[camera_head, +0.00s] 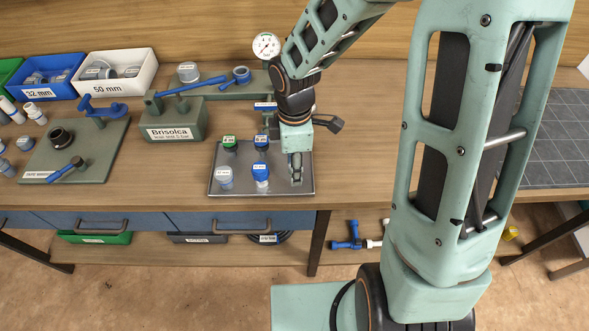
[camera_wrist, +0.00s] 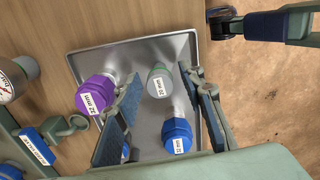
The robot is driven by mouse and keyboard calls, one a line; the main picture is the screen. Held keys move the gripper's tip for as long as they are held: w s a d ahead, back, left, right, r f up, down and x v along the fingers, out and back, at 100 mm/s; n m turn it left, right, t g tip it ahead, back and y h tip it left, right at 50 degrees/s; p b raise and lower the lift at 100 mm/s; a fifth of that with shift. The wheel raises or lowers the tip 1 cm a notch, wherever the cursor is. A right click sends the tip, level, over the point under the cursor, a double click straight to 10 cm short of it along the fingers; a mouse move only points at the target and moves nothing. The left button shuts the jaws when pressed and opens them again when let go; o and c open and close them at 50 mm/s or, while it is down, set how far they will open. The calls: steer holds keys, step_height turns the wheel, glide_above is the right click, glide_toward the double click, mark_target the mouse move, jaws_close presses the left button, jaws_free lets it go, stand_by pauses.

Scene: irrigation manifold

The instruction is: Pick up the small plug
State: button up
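My gripper (camera_head: 295,178) points down over the right end of the metal tray (camera_head: 212,186). In the wrist view my open gripper (camera_wrist: 159,76) has its two blue-padded fingers apart. A small grey-green plug (camera_wrist: 158,85) with a white label, apparently 20 mm, shows in the gap between the fingertips. I cannot tell whether the tips are level with it; no contact shows. A blue plug (camera_wrist: 176,134) stands nearer the right finger, and a purple plug (camera_wrist: 93,95) lies outside the left finger. In the head view my gripper hides the grey-green and purple plugs.
More labelled plugs stand on the tray's left part, including a green-topped one (camera_head: 230,143) and a grey one (camera_head: 224,178). Bare tabletop lies right of the tray.

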steer(key=c, duration=0.7)
steer(key=shift+o, duration=0.2)
steer(key=shift+r, duration=0.15)
